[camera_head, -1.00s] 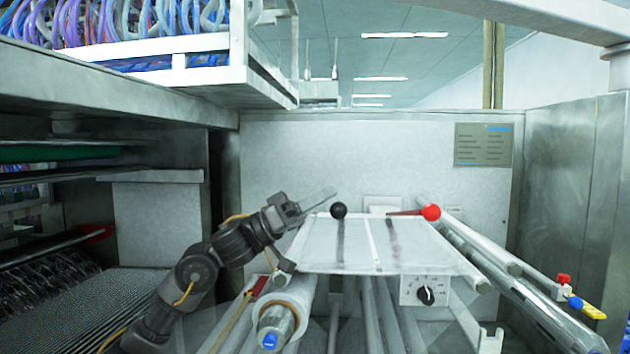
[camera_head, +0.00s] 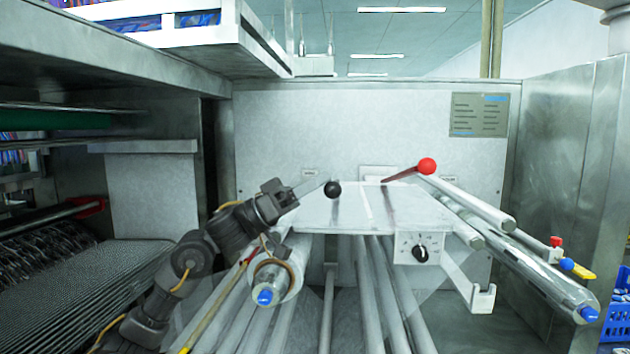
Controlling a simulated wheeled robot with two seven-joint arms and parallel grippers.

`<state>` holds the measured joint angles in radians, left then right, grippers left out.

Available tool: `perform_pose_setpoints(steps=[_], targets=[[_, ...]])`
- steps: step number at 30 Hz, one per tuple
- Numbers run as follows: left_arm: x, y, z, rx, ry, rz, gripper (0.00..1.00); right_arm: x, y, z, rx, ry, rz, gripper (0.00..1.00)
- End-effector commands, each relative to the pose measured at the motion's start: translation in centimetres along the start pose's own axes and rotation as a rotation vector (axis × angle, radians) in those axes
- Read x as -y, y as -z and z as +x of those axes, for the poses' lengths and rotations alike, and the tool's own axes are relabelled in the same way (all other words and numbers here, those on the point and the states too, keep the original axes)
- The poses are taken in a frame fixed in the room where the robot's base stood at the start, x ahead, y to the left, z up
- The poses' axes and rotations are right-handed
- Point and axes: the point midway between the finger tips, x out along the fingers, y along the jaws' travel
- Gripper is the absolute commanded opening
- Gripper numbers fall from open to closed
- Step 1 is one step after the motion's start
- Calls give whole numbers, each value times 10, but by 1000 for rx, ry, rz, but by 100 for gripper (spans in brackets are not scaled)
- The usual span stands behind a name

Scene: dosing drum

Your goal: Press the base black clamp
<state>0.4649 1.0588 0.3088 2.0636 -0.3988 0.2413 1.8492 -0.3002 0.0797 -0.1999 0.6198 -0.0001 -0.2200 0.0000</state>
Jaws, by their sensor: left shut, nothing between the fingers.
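The black ball knob (camera_head: 332,188) of the clamp sits at the back left of a pale flat plate (camera_head: 403,210). A red ball knob (camera_head: 427,166) on a red lever stands at the plate's back right, raised above its back edge. My left gripper (camera_head: 318,182) comes in from the left with its thin grey fingers shut and empty. Its tips are close beside and slightly above the black knob; I cannot tell whether they touch it. My right gripper does not show.
A control box with a black dial (camera_head: 420,253) hangs under the plate's front right. A roller with a blue end (camera_head: 265,297) lies below my left arm. Long rails run along the right, with a blue crate (camera_head: 597,317) beyond. Machinery with a dark ribbed bed fills the left.

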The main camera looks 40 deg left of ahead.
Motion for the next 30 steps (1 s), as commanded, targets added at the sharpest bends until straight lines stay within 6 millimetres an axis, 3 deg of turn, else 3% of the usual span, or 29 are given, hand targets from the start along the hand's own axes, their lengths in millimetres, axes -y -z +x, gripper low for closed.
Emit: perform_pose_setpoints(steps=[14,25,27,30], targets=[[-1,3,1,-1,-4,6,0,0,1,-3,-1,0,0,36],[-2,40,24,1,-15,-1,0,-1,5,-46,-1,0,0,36],[2,25,2,2,-13,0,0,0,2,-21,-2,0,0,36],[2,25,-14,4,-12,0,0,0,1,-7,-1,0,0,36]])
